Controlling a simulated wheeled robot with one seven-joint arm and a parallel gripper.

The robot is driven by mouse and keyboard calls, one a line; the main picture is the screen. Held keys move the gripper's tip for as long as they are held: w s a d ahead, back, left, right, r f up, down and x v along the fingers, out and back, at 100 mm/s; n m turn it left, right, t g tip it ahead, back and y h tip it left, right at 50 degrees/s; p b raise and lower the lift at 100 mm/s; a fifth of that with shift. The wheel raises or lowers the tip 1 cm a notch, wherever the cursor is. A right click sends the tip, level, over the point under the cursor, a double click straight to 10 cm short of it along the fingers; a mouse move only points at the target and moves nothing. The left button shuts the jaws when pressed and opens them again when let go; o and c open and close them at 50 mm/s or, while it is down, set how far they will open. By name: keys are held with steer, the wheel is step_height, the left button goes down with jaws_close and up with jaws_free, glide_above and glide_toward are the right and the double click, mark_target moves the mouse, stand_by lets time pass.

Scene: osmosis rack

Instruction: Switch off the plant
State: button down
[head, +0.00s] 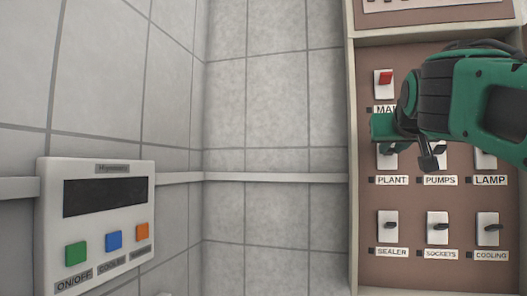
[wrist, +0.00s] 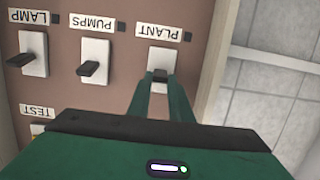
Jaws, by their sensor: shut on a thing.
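In the head view, my gripper (head: 386,138) comes in from the right and covers the upper part of the plant switch's plate (head: 386,161). The PLANT label (head: 391,180) is clear below it. The lever's exact position is hard to tell between the fingers.
The panel also holds a red main switch (head: 385,77) above, and pumps (wrist: 89,68) and lamp (wrist: 26,60) switches beside the plant switch. Sealer (head: 390,226), sockets (head: 437,226) and cooling (head: 492,228) switches sit below. A white control box (head: 103,167) hangs on the tiled left wall.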

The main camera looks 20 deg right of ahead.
mark_target(392, 164)
step_height(392, 164, down, 2)
steer(key=t+h, duration=0.2)
steer(key=t, duration=0.1)
steer(key=shift+s+a+f, duration=0.1)
steer(key=shift+s+a, duration=0.05)
steer(key=shift+w+f+t+h, duration=0.1)
steer(key=shift+f+t+h, duration=0.35)
steer(key=shift+t+h, duration=0.3)
steer(key=shift+w+f+t+h, duration=0.1)
steer(key=shift+f+t+h, duration=0.4)
steer(key=shift+t, duration=0.35)
steer(key=c, duration=1.6)
jaws_free()
steer(key=shift+s, duration=0.1)
